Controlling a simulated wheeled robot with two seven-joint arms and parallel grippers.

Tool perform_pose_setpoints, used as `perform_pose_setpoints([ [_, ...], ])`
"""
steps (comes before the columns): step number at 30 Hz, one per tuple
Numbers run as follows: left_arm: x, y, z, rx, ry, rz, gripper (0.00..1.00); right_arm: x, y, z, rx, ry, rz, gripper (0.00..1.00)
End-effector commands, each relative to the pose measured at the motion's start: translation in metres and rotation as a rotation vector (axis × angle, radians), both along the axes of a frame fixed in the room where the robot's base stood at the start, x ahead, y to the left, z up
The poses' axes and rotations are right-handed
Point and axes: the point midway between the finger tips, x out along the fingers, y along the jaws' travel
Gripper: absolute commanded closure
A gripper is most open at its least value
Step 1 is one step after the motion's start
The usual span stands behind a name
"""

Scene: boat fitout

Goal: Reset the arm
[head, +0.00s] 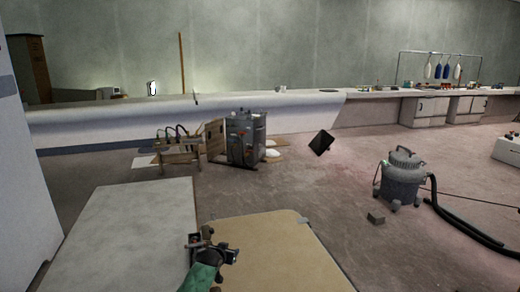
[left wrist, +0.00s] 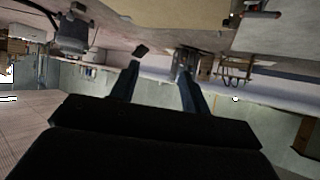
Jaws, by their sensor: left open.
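My left gripper (head: 214,246), dark with a green arm section behind it, is over the near left part of the tan board in the head view. In the left wrist view its two dark fingers (left wrist: 158,78) stand apart, with nothing between them but distant background. That view is upside down. My right gripper is in neither view.
The tan board (head: 275,245) adjoins a pale grey surface (head: 125,225). Beyond are a grey metal machine (head: 246,140), a small wooden stand (head: 180,153), a tilted black panel (head: 321,142) and a grey vacuum (head: 402,178) with hose. Open floor lies between.

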Motion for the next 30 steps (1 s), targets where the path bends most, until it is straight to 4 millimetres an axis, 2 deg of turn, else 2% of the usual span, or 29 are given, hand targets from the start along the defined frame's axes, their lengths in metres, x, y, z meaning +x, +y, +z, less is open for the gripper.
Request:
perform_pose_setpoints([
  [1,-0.018,-0.008,-0.004,-0.004,-0.029,-0.01,0.53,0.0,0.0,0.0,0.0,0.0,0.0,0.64],
  [6,-0.073,-0.028,-0.014,-0.014,-0.102,-0.031,0.53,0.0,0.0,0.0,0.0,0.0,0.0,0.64],
  [14,-0.163,-0.046,-0.045,-0.038,-0.129,-0.041,0.53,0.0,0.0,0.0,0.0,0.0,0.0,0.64],
  [23,-0.276,-0.057,-0.102,-0.063,-0.053,-0.036,0.53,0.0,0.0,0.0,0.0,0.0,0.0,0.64],
  [30,-0.373,-0.062,-0.157,-0.091,0.057,-0.025,0.53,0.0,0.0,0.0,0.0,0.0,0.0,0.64],
])
